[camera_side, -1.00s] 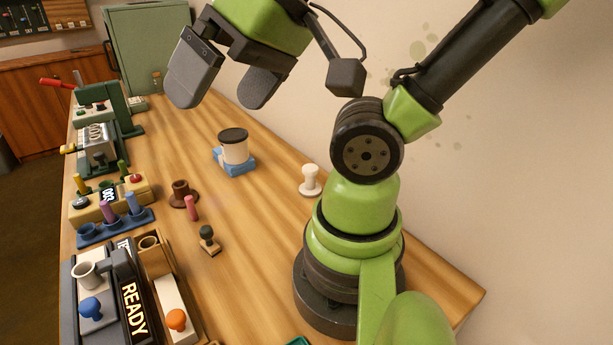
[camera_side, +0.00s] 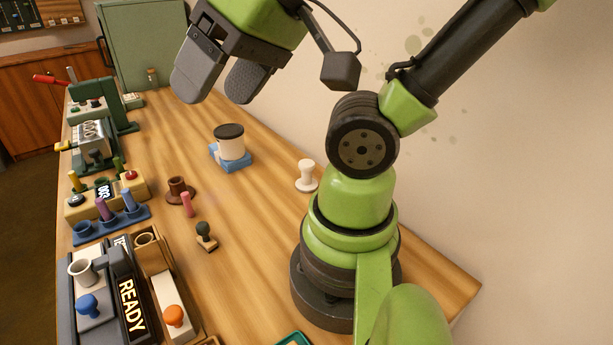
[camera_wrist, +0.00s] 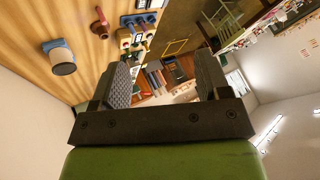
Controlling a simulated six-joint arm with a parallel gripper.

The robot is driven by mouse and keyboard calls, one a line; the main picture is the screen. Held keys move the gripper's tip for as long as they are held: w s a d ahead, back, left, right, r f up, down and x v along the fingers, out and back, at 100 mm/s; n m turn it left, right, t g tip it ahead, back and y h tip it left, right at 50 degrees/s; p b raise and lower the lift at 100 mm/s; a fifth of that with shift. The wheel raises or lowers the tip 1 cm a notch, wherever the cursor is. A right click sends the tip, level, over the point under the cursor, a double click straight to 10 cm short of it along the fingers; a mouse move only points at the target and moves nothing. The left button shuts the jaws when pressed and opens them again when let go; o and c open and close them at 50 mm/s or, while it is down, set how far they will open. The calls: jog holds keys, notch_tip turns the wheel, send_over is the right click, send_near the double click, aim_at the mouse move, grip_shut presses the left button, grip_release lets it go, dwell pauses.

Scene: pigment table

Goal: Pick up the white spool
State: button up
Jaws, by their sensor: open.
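The white spool (camera_side: 306,175) stands upright on the wooden table, near the wall and just left of my arm's base in the side view. I cannot make it out in the wrist view. My gripper (camera_side: 213,92) is open and empty, high above the table, up and to the left of the spool and well apart from it. In the wrist view the two fingers of my gripper (camera_wrist: 165,82) stand apart with nothing between them.
A white jar with a dark lid (camera_side: 230,143) sits on a blue holder (camera_side: 236,162) left of the spool. Devices line the left edge. Table around the spool is clear.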

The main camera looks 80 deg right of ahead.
jog(key=w+d+f+n+g+h, duration=0.1)
jog(key=w+d+f+g+h, duration=0.3)
jog(key=d, duration=0.6)
jog(key=n+g+y, duration=0.2)
jog(key=n+g, duration=0.3)
send_over(306, 163)
notch_tip(306, 163, down, 18)
jog(key=shift+s, duration=0.15)
jog(key=shift+f, duration=3)
jog(key=c, duration=1)
jog(key=shift+r, duration=0.1)
